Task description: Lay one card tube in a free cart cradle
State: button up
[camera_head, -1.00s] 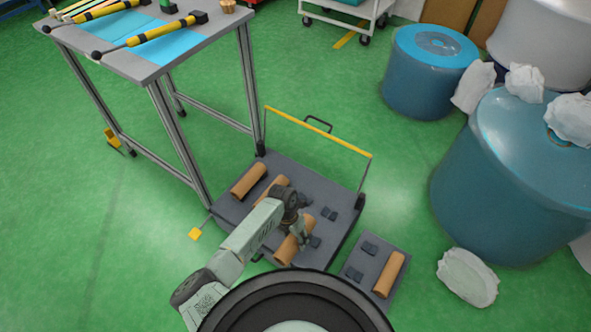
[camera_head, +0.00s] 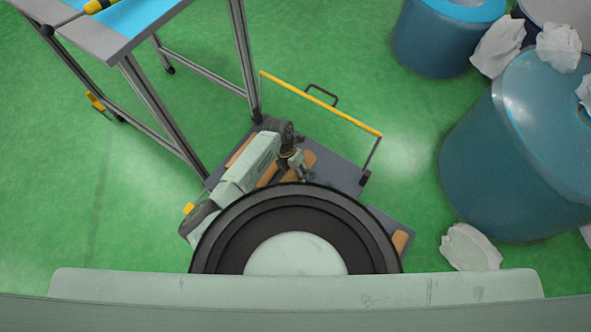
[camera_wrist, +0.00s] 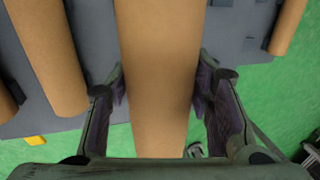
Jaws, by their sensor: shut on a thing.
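My gripper (camera_head: 300,168) is shut on a brown card tube (camera_wrist: 158,60), a pad on each side of it. Whether this tube touches the cart below cannot be told. The cart (camera_head: 340,174) is a low grey bed with a yellow-barred handle. Two more tubes lie on its left part; the nearer of them (camera_wrist: 48,55) shows in the wrist view, and the outer one (camera_head: 240,150) is partly behind my arm. My arm and base hide much of the cart.
A small grey board (camera_head: 386,221) right of the cart bears another tube (camera_head: 400,240). A metal-legged table (camera_head: 95,40) stands at the left. Blue drums (camera_head: 520,160) stand at the right, with a crumpled white bag (camera_head: 470,247) on the green floor.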

jog(key=shift+f+b, duration=4.1)
jog(key=shift+f, duration=0.95)
jog(key=shift+f+b, duration=0.4)
jog(key=o, duration=1.2)
jog(key=shift+o, duration=0.2)
jog(key=v, duration=1.2)
